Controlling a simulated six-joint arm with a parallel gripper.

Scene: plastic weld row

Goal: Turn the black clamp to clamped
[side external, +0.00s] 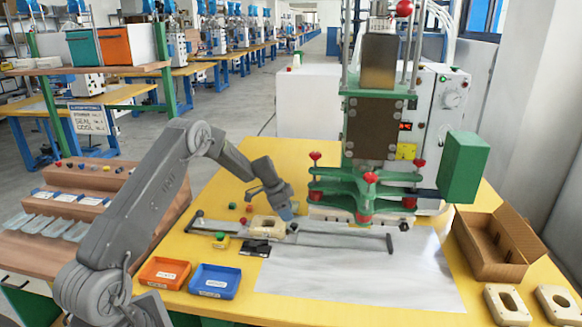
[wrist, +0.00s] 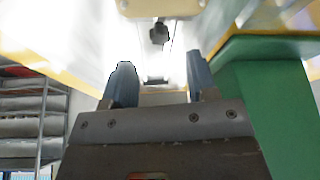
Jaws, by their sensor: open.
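My gripper (side external: 290,212) is low over the yellow table, beside the cream block (side external: 266,224) and left of the green press. In the wrist view, its two blue-grey fingers (wrist: 160,80) stand apart with nothing held between them. A small black part (wrist: 158,33), perhaps the black clamp, shows beyond the fingertips, by a cream piece (wrist: 160,8). In the side view, a flat black piece (side external: 256,247) lies in front of the cream block. A dark bar (side external: 345,237) runs along the table. I cannot tell which black part is the clamp or how it is turned.
The green press (side external: 365,190) with red knobs stands to the right. An orange tray (side external: 165,273) and a blue tray (side external: 214,281) sit at the front left. A cardboard box (side external: 495,247) stands at the right. The pale sheet (side external: 360,280) in front is mostly clear.

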